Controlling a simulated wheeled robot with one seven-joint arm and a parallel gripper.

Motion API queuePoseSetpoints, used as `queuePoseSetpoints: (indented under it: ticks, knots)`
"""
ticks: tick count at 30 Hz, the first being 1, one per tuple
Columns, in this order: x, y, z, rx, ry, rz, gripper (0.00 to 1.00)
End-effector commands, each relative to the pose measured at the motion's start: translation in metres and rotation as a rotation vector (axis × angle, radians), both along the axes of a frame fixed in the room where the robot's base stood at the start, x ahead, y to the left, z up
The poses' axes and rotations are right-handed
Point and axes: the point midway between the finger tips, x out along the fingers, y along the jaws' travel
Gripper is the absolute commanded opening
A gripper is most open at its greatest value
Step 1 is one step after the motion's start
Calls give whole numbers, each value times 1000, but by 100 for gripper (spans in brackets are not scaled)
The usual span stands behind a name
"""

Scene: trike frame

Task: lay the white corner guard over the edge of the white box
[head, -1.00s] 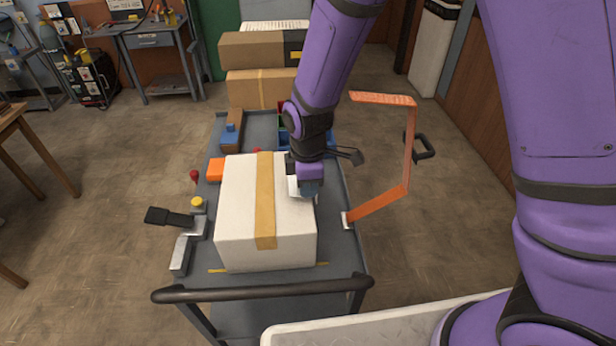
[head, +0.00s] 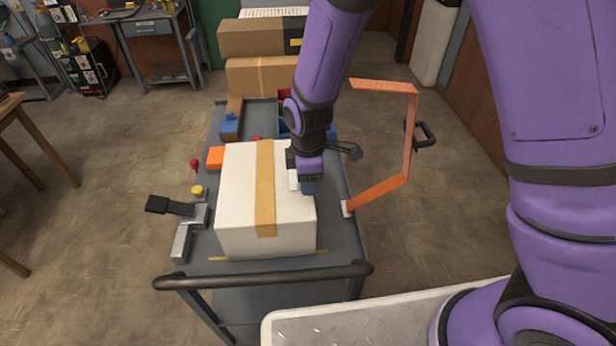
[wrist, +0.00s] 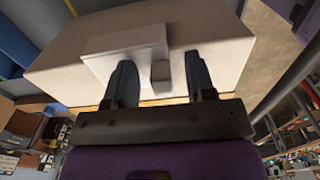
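The white box (head: 240,200), with a tan tape strip along its top, stands on the grey cart. The white corner guard (wrist: 125,45) lies against the box at its edge in the wrist view, and a small tab (wrist: 160,75) sticks out from it. In the head view a bit of the guard (head: 294,180) shows at the box's right edge, partly hidden by my gripper. My gripper (head: 310,188) is at that edge. In the wrist view its two fingers (wrist: 159,82) stand apart on either side of the tab, with gaps showing. How fully the guard sits over the edge is hard to tell.
An orange bent frame (head: 408,140) rises at the cart's right side. A clamp with a black handle (head: 170,206), a yellow knob (head: 197,191) and an orange block (head: 215,158) are left of the box. The cart's dark handle bar (head: 260,276) crosses the front.

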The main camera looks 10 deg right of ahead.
Motion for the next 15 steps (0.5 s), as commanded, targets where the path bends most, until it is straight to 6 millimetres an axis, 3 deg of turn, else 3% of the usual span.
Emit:
queuePoseSetpoints:
  ticks: [8,15]
  knots:
    - [0,0,6,1,-1,0,50]
    - [1,0,41,3,-3,1,50]
